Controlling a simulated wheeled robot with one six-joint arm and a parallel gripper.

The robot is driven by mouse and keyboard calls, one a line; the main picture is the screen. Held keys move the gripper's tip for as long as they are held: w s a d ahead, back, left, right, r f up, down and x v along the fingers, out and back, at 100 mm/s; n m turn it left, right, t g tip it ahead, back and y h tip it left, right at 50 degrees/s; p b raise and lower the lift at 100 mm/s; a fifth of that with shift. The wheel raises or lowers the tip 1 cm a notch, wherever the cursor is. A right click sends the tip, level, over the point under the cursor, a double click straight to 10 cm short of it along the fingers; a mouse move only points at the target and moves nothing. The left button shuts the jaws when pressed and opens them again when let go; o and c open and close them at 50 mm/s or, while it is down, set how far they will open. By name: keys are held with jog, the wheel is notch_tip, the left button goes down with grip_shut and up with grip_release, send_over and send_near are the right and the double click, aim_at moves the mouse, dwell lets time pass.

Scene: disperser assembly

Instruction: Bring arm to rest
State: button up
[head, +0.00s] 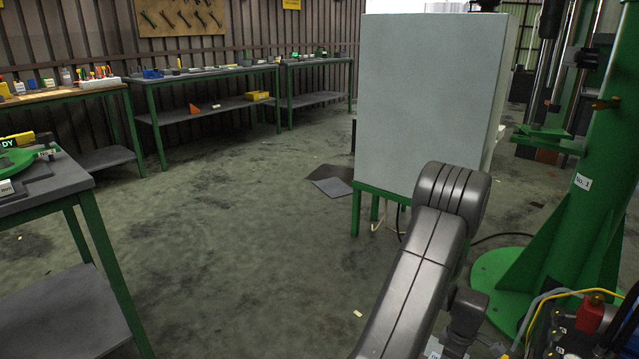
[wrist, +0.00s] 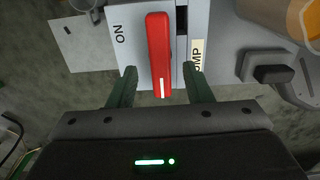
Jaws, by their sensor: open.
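In the wrist view my gripper (wrist: 158,72) is open, with two dark green fingers. A red switch handle (wrist: 158,45) with a white mark shows between the fingers, with a gap on each side. I cannot tell how deep the fingertips reach beside it. The handle sits on a light grey switch box (wrist: 130,52) with an ON label (wrist: 119,34) and a partly hidden label ending in MP (wrist: 198,58). In the head view my arm reaches toward a large pale cabinet on green legs (head: 425,100); my gripper is hidden there.
In the head view a green column (head: 590,190) stands right of the cabinet, with cables (head: 560,295) near its base. A workbench (head: 75,190) is at the left. More benches (head: 210,75) line the back wall. The floor (head: 240,240) between is mostly clear.

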jog(key=shift+f+b, duration=0.3)
jog(key=shift+f, duration=1.25)
